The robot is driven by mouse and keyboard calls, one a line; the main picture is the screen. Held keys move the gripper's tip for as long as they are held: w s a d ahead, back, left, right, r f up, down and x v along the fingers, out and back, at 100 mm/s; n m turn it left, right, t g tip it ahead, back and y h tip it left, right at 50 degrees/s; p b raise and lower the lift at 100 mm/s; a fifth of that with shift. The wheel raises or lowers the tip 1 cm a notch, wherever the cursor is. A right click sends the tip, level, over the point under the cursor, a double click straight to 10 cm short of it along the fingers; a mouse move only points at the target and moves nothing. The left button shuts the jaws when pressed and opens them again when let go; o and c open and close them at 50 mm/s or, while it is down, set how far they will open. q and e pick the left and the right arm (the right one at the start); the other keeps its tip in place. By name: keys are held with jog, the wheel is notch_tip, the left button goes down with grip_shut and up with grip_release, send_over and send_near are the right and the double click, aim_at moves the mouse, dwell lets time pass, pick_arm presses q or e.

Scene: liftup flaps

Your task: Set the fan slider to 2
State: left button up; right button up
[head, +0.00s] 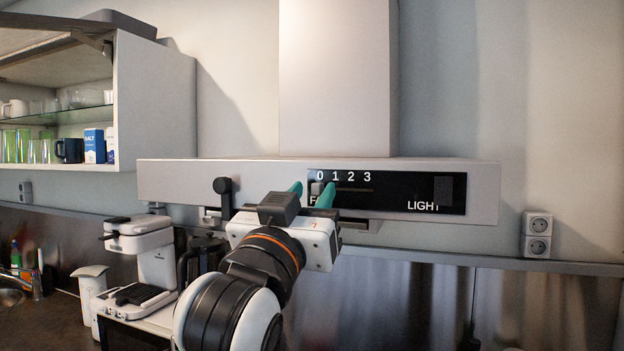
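The black control panel (400,197) on the front of the range hood carries the numbers 0, 1, 2, 3 above a horizontal slot. The fan slider (317,188) looks like a small grey knob at the slot's left end, below the 0. My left gripper (311,191) is in front of it, with two green fingers apart, one on each side of the knob. I cannot tell whether either finger touches it. The gripper partly covers the fan label. My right gripper is not in view.
The hood (470,180) spans the wall, with a light switch (443,189) at the panel's right. An open cabinet (150,105) with cups and glasses hangs at left. A coffee machine (152,250) stands below. Space right of my gripper before the panel is clear.

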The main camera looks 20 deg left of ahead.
pick_arm(q)
jog(key=shift+w+r, duration=0.3)
jog(key=shift+w, duration=0.25)
grip_shut()
